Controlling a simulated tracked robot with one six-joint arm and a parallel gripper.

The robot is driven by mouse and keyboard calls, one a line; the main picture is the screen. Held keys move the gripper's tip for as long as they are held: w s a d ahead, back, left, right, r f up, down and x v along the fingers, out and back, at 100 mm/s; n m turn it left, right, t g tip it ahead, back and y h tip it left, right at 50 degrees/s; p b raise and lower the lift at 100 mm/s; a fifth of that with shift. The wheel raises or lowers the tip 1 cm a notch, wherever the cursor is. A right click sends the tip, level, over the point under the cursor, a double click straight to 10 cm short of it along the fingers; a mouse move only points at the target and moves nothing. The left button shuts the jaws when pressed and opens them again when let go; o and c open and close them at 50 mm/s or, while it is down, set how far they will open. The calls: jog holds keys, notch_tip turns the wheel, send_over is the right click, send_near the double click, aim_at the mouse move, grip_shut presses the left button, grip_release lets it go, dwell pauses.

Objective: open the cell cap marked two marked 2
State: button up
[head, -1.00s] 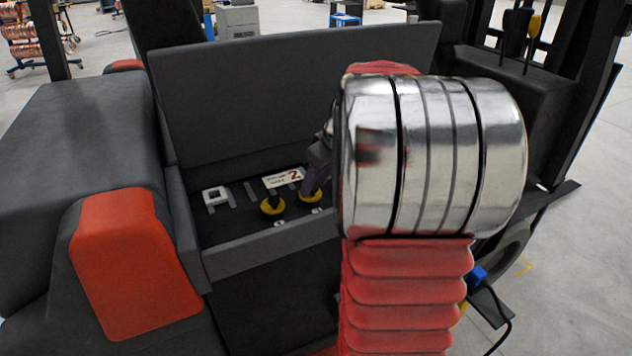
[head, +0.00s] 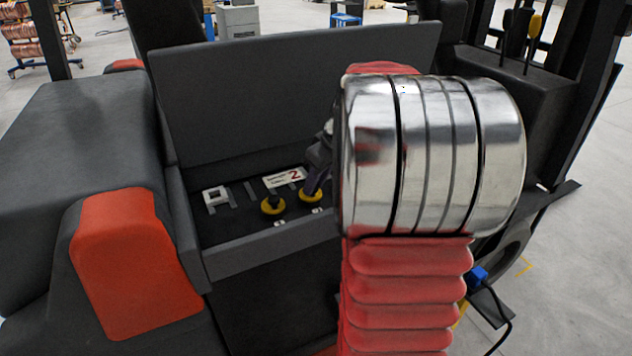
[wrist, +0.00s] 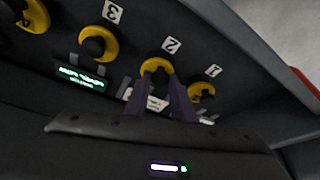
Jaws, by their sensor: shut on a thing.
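The cap marked 2 (wrist: 156,66) is a yellow ring with a dark centre, with a white label "2" beside it in the wrist view. My gripper (wrist: 159,79) has its two purple fingers shut on this cap. In the head view my gripper (head: 317,182) reaches down to a yellow cap (head: 311,196) inside the open compartment, partly hidden by my arm. I cannot tell from the wrist view whether the cap has lifted or turned.
Cap 3 (wrist: 98,43) and cap 1 (wrist: 201,94) stand close on either side, with another yellow cap (wrist: 28,14) at the upper left. A lit green display (wrist: 82,78) is below cap 3. The raised lid (head: 290,95) stands behind the compartment, and its front wall (head: 270,248) bounds it.

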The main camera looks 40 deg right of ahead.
jog(key=shift+w+r, duration=0.1)
jog(key=shift+w, duration=0.05)
grip_shut()
jog(key=shift+w+d+r+g+y, duration=0.15)
jog(key=shift+w+r+g+y, duration=0.25)
jog(key=shift+g, duration=0.55)
jog(key=shift+w+d+r+g+y, duration=0.25)
jog(key=shift+w+g, duration=0.35)
jog(key=shift+g, duration=0.3)
jog(key=shift+w+d+r+g+y, duration=0.1)
jog(key=shift+w+r+g+y, duration=0.3)
jog(key=shift+g, duration=0.55)
jog(key=shift+w+f+h, duration=0.1)
jog(key=shift+w+h, duration=0.05)
jog(key=shift+h, duration=0.1)
jog(key=o, duration=1)
grip_release()
jog(key=shift+v, duration=6.85)
jog(key=shift+d, duration=0.1)
